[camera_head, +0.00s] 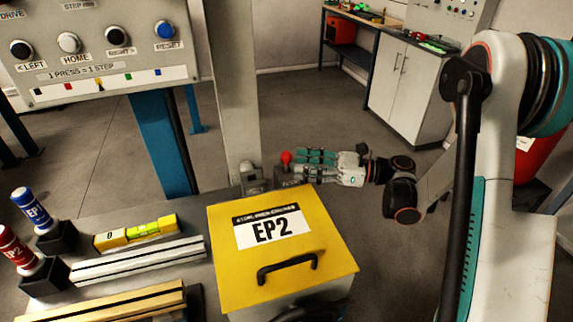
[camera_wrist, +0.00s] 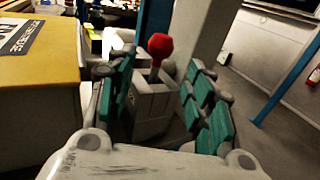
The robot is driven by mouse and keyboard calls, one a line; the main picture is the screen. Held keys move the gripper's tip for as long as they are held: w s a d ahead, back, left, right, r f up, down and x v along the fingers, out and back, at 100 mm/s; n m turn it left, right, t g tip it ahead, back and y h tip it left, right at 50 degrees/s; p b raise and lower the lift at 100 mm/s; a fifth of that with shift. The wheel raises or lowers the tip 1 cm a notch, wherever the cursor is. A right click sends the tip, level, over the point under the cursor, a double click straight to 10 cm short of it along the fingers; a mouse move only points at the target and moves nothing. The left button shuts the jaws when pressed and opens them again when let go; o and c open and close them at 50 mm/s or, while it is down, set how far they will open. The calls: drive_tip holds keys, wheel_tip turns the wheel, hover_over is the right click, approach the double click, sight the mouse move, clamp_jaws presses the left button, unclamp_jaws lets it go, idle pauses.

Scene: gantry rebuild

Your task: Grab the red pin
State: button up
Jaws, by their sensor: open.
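The red pin (camera_wrist: 160,48) has a red knob on a thin metal stem. It stands upright in a grey block (camera_wrist: 154,103) in the wrist view. In the head view the red knob (camera_head: 286,158) shows just behind the yellow EP2 box. My gripper (camera_head: 300,165) reaches in from the right, level with the pin. In the wrist view my gripper (camera_wrist: 160,95) is open, with teal-padded fingers to the left and right of the pin and block. Whether the fingertips are beyond the stem is hard to tell. The pin's lower end is hidden in the block.
The yellow EP2 box (camera_head: 220,270) stands in front of the pin, close to my gripper's left finger. A grey post (camera_head: 232,100) rises behind the pin.

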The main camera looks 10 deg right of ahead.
sight(286, 163)
drive_tip(key=b+x, duration=0.1)
drive_tip(key=x, duration=0.1)
drive_tip(key=b+x, duration=0.1)
drive_tip(key=x, duration=0.1)
drive_tip(key=shift+s+a, duration=0.15)
drive_tip(key=shift+a, duration=0.55)
drive_tip(key=shift+r, duration=0.1)
clamp_jaws()
